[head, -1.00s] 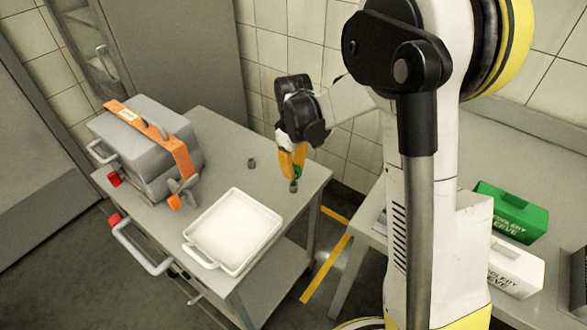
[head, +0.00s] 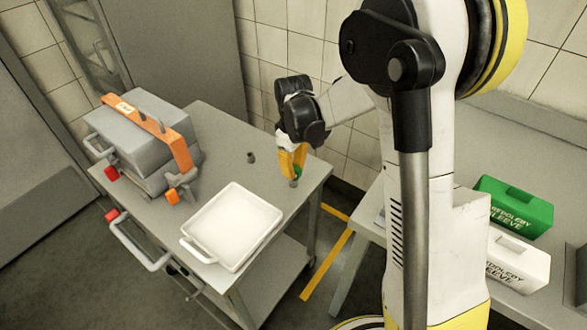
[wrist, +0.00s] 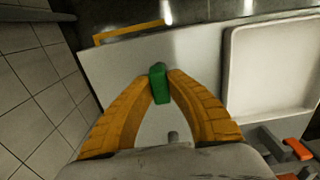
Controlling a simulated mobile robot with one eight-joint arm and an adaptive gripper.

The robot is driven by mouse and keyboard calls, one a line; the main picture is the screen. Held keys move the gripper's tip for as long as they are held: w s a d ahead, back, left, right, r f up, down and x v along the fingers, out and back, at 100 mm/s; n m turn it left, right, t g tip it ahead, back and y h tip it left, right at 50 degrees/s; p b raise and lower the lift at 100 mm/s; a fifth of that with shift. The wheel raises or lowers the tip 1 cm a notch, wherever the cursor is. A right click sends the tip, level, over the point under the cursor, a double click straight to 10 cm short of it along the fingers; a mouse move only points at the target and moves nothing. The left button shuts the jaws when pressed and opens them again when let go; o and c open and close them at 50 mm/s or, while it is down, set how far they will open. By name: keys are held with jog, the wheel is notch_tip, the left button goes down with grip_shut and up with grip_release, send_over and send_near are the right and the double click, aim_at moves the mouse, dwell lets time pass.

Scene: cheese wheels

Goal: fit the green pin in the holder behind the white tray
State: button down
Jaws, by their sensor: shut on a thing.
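My gripper (head: 295,172) is shut on the green pin (wrist: 159,84), which stands between the two orange fingertips in the wrist view. In the head view the fingers mostly hide the pin (head: 298,172). It is directly above or at a small grey holder (head: 293,184) near the cart's right corner; I cannot tell whether it is inside. The white tray (head: 231,228) lies nearer the front, clear of the gripper.
A grey case with an orange strap (head: 180,153) stands at the left of the grey cart top (head: 215,130). A tiled wall (wrist: 30,75) is close behind. A green box (head: 512,207) and a white box (head: 518,258) sit on the right bench.

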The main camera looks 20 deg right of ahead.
aim_at(294, 167)
jog(key=shift+f, duration=0.25)
jog(key=c, duration=1.4)
grip_release()
notch_tip(294, 167, up, 12)
jog(key=shift+r, duration=0.1)
jog(key=s+r+m+t, duration=0.1)
jog(key=s+m+t, duration=0.1)
jog(key=s, duration=0.4)
jog(key=s+r+m+t, duration=0.2)
jog(key=s, duration=0.5)
jog(key=s+r+m+t, duration=0.1)
jog(key=s+m+t, duration=0.2)
jog(key=s, duration=0.4)
jog(key=shift+r, duration=0.3)
